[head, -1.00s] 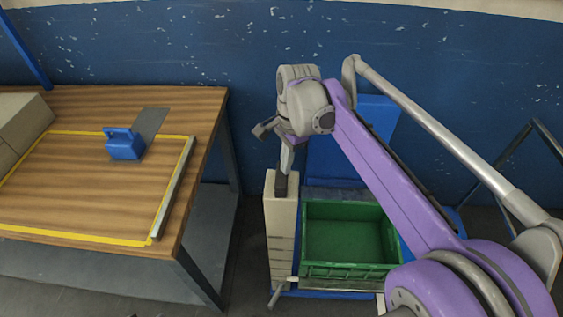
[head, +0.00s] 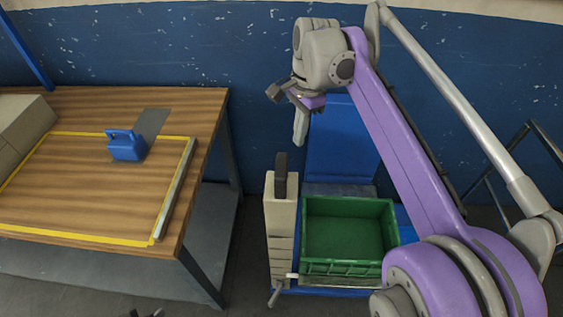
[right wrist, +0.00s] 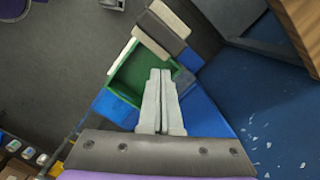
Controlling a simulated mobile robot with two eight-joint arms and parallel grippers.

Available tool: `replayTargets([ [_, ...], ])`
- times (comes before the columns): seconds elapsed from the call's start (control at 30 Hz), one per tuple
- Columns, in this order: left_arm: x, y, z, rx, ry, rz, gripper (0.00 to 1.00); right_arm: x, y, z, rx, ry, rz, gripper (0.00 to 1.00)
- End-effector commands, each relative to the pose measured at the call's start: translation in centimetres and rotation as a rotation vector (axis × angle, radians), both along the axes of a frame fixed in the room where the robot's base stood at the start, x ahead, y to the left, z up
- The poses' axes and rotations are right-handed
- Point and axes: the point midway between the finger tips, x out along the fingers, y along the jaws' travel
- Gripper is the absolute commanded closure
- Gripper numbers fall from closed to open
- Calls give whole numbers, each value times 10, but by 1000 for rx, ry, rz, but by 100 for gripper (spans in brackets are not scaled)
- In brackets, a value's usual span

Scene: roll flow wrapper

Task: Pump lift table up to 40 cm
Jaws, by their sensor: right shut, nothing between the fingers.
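The lift table shows as a blue platform (head: 330,293) with a blue upright panel (head: 340,145) behind it. A green crate (head: 347,266) rests on it; it also shows in the right wrist view (right wrist: 127,75). At the crate's left stands a beige column (head: 281,222) with a dark upright piece (head: 281,175) at its top, which may be the pump handle. My right gripper (head: 299,143) is shut and empty, pointing down above and slightly right of the dark piece, apart from it. Its closed fingers show in the right wrist view (right wrist: 160,72). I cannot make out my left gripper.
A wooden table (head: 95,205) with a yellow outline stands at the left, bearing a blue block-like object (head: 126,146) and a metal bar (head: 174,190). A blue wall (head: 240,50) is behind. A dark metal frame (head: 530,140) stands at the right.

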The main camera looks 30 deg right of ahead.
Motion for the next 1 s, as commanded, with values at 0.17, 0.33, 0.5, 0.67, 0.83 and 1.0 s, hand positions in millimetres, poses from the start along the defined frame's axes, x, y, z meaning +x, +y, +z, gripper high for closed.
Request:
replayTargets([
  [0.17, 1, 0, 3, 0, -1, 0, 50, 1, -2, 22, 0, 0, 1, 100],
  [0.33, 1, 0, 3, 0, -1, 0, 50, 1, -3, 27, 0, 0, 1, 100],
  [0.5, 1, 0, 3, 0, -1, 0, 50, 1, -3, 26, 0, 0, 1, 100],
  [0.67, 1, 0, 3, 0, -1, 0, 50, 1, -3, 26, 0, 0, 1, 100],
  [0.83, 1, 0, 3, 0, -1, 0, 50, 1, -3, 26, 0, 0, 1, 100],
  [1.0, 1, 0, 3, 0, -1, 0, 50, 1, -3, 26, 0, 0, 1, 100],
])
